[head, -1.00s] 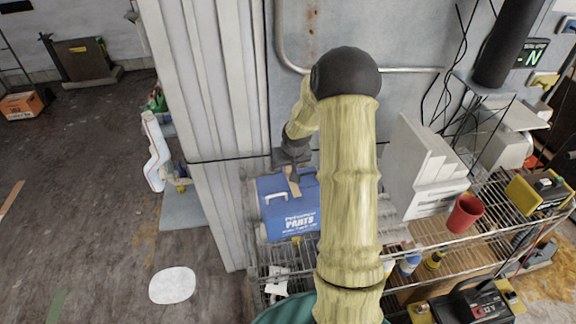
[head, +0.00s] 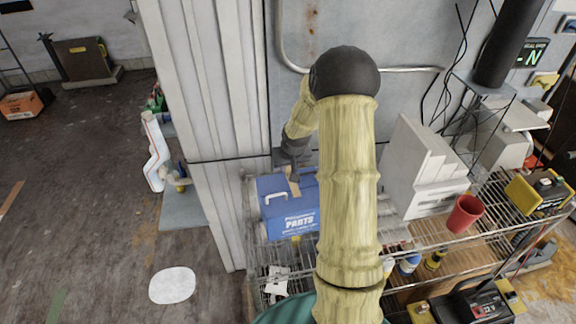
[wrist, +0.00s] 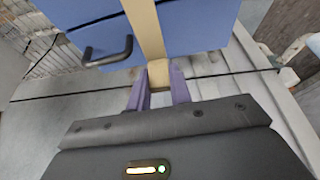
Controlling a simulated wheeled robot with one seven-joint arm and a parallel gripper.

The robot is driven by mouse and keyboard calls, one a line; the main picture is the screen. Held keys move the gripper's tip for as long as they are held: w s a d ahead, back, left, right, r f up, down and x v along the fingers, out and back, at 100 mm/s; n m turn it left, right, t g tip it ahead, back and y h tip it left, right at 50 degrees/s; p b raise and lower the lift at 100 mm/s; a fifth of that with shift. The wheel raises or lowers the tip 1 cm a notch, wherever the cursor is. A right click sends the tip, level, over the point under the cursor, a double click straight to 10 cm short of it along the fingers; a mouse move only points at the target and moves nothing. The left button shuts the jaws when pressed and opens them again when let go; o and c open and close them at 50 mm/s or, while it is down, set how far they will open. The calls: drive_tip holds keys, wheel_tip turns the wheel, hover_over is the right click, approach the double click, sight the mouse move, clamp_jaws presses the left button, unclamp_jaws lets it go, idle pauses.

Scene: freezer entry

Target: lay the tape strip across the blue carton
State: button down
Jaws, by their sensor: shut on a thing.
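The blue carton (head: 290,208) with white "PARTS" lettering and a pale handle stands on the wire shelf, left of my arm in the head view. It fills the top of the wrist view (wrist: 198,25). My gripper (wrist: 159,90) is shut on the end of the tan tape strip (wrist: 147,28). The strip runs from between the fingertips over the carton's blue face, beside the dark-looking handle. I cannot tell whether it touches the carton. In the head view only a short piece of the strip (head: 294,187) shows at the carton's top; my arm hides part of the carton.
A ribbed metal panel (head: 205,130) rises left of the carton, with a wall behind. A red cup (head: 464,213) and a white machine (head: 425,175) stand on the wire shelf (head: 500,232) to the right. Open floor lies at the left.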

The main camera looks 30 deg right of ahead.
drive_tip(key=shift+f+b, duration=1.25)
drive_tip(key=shift+f, duration=0.25)
idle(0.3)
drive_tip(key=c, duration=1.2)
unclamp_jaws()
drive_tip(key=shift+r, duration=0.1)
drive_tip(key=b+v, duration=0.3)
drive_tip(key=v, duration=1.4)
drive_tip(key=shift+r, duration=0.2)
drive_tip(key=s+a+f, duration=0.3)
drive_tip(key=s+a, duration=0.2)
drive_tip(key=s+a+f+n+g+b, duration=0.1)
drive_tip(key=s+a+f, duration=0.2)
drive_tip(key=s+a, duration=0.2)
drive_tip(key=s+a+f+n+g, duration=0.1)
drive_tip(key=s+a+f, duration=0.2)
drive_tip(key=s+a, duration=0.2)
drive_tip(key=shift+s+a+f+y+b, duration=0.15)
drive_tip(key=shift+s+y+b, duration=0.25)
drive_tip(key=shift+s, duration=0.5)
